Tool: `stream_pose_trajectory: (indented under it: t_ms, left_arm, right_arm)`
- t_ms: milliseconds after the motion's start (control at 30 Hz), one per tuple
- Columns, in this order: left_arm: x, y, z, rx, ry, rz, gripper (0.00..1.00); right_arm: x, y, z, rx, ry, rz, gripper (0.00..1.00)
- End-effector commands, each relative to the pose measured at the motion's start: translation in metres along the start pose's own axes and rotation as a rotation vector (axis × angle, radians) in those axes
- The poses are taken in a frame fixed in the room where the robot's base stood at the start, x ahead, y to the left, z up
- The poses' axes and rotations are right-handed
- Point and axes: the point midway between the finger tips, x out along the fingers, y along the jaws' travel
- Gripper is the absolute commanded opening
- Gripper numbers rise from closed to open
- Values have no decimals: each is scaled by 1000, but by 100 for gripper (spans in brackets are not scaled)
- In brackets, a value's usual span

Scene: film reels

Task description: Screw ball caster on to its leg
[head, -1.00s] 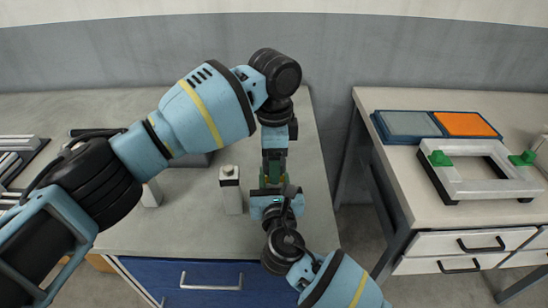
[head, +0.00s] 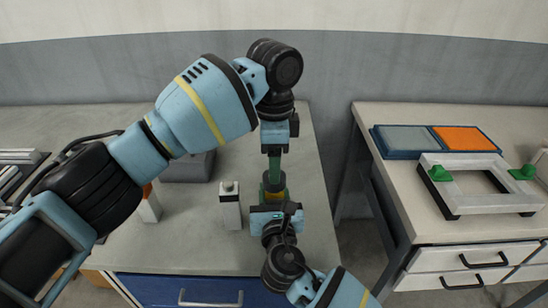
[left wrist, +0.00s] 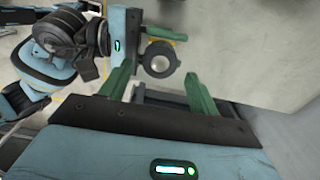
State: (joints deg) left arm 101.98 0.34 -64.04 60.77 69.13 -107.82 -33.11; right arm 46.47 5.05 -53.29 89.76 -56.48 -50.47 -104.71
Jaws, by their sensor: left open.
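In the left wrist view a dark round part with a pale ball in its middle, seemingly the ball caster (left wrist: 160,65), sits between the green fingers of my right gripper (left wrist: 161,40). In the head view it shows as a black piece (head: 273,178) with a yellow band. My right gripper (head: 273,200) looks shut on it. My left gripper (head: 274,172) points at it from the far side, open and empty, with a small gap. Its spread fingers (left wrist: 160,88) show in the wrist view. I cannot tell whether a leg is joined to the caster.
A white block with a black band (head: 230,207) stands left of the grippers. A white and orange piece (head: 150,207) and a grey box (head: 188,167) are further left. Across a gap, the right table holds a blue tray (head: 434,151) and a white frame (head: 478,205) with green knobs.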

Motion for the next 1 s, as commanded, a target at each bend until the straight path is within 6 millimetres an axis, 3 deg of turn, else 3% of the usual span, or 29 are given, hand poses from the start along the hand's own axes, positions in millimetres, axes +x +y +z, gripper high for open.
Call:
stream_pose_trajectory:
  t_ms: [167, 600, 1000]
  left_arm:
    - [-6, 0, 0, -105, 0, -1, 62]
    - [-31, 0, 0, -655, 1, -1, 62]
    - [-35, 0, 0, -758, 1, 0, 62]
  right_arm:
    - [0, 0, 0, 0, 1, 0, 0]
    - [0, 0, 0, 0, 1, 0, 0]
    - [0, 0, 0, 0, 1, 0, 0]
